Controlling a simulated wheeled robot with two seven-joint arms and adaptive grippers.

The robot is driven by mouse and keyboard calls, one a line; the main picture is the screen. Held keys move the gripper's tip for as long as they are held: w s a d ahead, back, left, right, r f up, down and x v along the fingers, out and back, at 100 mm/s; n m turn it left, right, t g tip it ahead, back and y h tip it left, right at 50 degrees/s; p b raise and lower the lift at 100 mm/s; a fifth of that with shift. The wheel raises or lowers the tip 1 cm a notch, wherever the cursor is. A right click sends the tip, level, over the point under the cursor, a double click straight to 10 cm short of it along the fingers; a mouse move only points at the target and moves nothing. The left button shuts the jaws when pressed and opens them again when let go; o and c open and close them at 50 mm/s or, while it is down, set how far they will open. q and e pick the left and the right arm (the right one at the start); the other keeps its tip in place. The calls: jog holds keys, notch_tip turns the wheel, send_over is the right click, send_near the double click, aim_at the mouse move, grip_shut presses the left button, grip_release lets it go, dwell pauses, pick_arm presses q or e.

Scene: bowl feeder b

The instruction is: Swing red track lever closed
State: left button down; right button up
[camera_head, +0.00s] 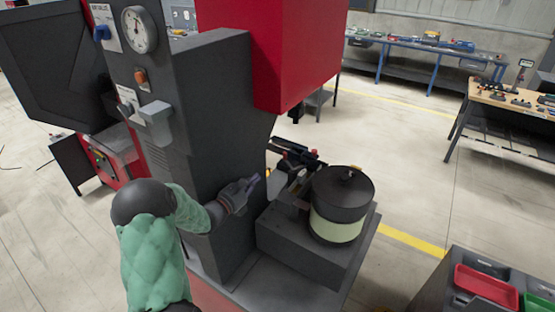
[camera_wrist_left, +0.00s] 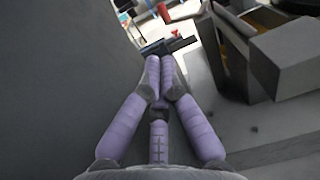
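A small red tip (camera_head: 313,153) shows on the dark track mechanism (camera_head: 295,155) behind and left of the bowl feeder; it may be the red track lever. In the left wrist view a red piece (camera_wrist_left: 176,34) lies past the fingertips, beside a dark bar (camera_wrist_left: 165,46). My left gripper (camera_head: 253,181) is beside the dark machine column, left of the track and apparently apart from it. In the wrist view its purple fingers (camera_wrist_left: 160,65) come together at the tips with nothing seen between them. The lever's full shape and angle are too small to tell. My right gripper is not in view.
The round black bowl feeder (camera_head: 341,188) with a pale band stands on a dark block (camera_head: 305,252) right of my gripper. Red and green bins (camera_head: 487,284) are at the lower right.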

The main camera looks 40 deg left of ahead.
pick_arm(q)
jog(key=w+p, duration=0.3)
jog(key=w, duration=1.1)
jog(key=shift+a, duration=0.45)
jog(key=shift+w, duration=0.1)
jog(key=shift+w+b, duration=0.15)
jog(key=shift+b, duration=0.15)
